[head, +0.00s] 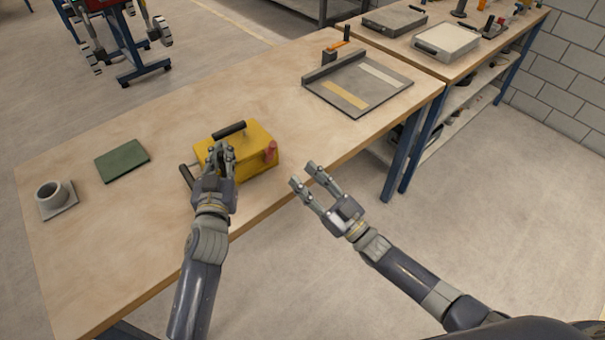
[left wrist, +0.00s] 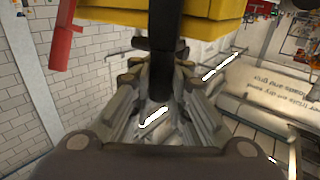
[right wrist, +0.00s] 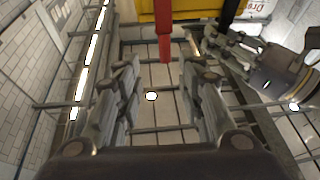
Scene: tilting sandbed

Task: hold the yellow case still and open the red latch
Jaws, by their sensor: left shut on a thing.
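The yellow case (head: 247,163) sits on the wooden table near its front edge, with a black handle (head: 229,130) on top. Its red latch (head: 270,150) is on the right side; it also shows in the left wrist view (left wrist: 62,35) and hangs down in the right wrist view (right wrist: 164,32). My left gripper (head: 221,151) is at the case's front, shut on a black handle (left wrist: 163,45); the fingers partly hide it. My right gripper (head: 303,176) is open and empty, right of the case and apart from the latch, which lies ahead between its fingers in the wrist view.
A green pad (head: 122,160) and a grey cup on a plate (head: 56,196) lie to the left. A grey tray (head: 356,84) stands toward the back right. A second bench (head: 470,62) holds flat cases. The table behind the yellow case is clear.

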